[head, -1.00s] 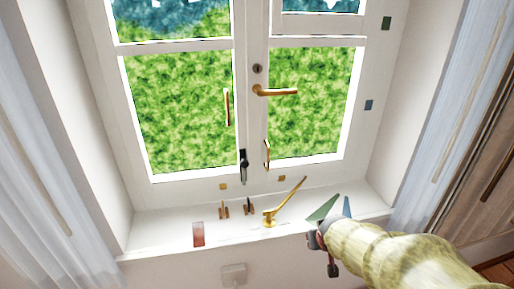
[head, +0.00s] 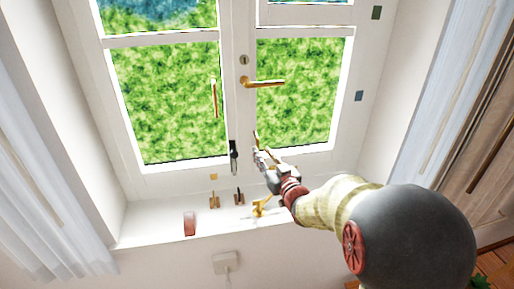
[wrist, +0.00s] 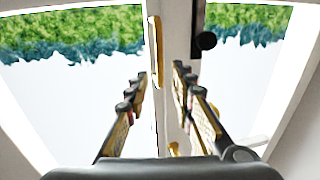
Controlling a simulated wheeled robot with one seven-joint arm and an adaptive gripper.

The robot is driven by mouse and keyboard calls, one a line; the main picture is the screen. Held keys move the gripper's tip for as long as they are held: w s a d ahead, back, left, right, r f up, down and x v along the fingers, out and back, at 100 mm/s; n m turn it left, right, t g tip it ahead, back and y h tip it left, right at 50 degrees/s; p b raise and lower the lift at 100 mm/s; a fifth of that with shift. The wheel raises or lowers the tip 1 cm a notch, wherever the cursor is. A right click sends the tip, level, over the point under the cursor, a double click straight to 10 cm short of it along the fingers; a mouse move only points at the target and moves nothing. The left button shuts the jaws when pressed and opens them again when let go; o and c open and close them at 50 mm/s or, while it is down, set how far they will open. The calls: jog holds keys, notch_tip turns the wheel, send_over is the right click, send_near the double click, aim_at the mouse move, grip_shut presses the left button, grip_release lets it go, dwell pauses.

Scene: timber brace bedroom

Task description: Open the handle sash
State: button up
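The window has two white sashes that meet at a middle post (head: 244,125). A brass lever handle (head: 264,82) sits level on the right sash, below a keyhole plate. A slim upright brass pull (head: 214,98) is on the left sash. Another brass pull (head: 256,139) is low on the right sash; the wrist view shows a brass pull (wrist: 155,48) just ahead of my fingers. Both sashes look closed. My gripper (head: 262,155) is at the lower middle of the window by the lower right pull. In the wrist view my fingers (wrist: 160,78) are apart with nothing between them.
A black bolt (head: 234,157) is at the bottom of the middle post. A brass stay (head: 262,204) and small brass fittings (head: 214,201) are on the sill (head: 160,230), with a reddish block (head: 190,223). Curtains hang at both sides.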

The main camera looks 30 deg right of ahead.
jog(key=w, duration=0.5)
jog(key=shift+w+d, duration=0.1)
jog(key=shift+d, duration=0.1)
jog(key=c, duration=0.3)
grip_shut()
dwell(0.4)
